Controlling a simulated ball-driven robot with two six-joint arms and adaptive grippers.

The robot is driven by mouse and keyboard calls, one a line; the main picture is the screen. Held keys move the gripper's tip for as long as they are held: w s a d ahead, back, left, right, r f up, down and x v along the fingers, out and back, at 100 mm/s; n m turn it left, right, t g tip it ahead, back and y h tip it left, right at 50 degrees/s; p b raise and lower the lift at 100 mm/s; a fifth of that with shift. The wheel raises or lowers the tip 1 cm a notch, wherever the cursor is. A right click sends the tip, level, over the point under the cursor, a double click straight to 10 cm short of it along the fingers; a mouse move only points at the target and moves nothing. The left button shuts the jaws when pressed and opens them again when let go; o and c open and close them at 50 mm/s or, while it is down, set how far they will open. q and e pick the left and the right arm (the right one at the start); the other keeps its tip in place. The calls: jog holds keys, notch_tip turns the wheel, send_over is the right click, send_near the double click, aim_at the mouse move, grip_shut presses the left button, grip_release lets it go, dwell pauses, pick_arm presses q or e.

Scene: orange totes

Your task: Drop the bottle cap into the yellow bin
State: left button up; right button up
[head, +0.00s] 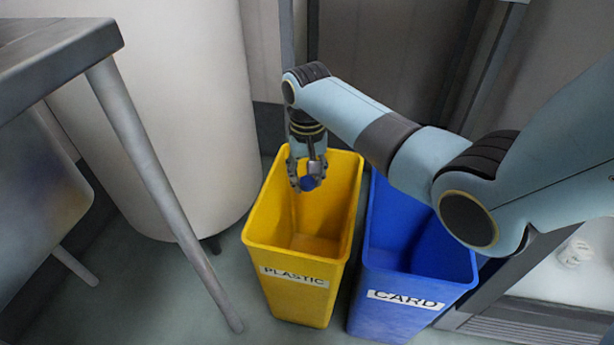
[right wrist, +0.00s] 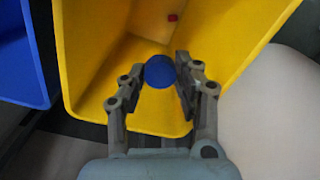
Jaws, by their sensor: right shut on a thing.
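The blue bottle cap (head: 311,183) is held between the fingers of my right gripper (head: 307,182). In the right wrist view the round blue cap (right wrist: 159,71) sits between the two fingertips (right wrist: 163,78). The gripper points down over the mouth of the yellow bin (head: 296,315), which has a "PLASTIC" label. The bin's yellow inside (right wrist: 225,30) fills much of the right wrist view behind the cap. My left gripper is not in the head view.
A blue bin (head: 380,322) labelled "CARD" stands just right of the yellow bin. A grey metal table (head: 60,45) is at the left, before a large white cylinder (head: 180,110). A small red thing (right wrist: 172,17) lies inside the yellow bin.

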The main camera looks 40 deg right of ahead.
aim_at(307, 181)
jog(key=o, duration=0.7)
jog(key=shift+o, duration=0.2)
jog(key=shift+r, duration=0.1)
notch_tip(307, 181, up, 12)
dwell(0.5)
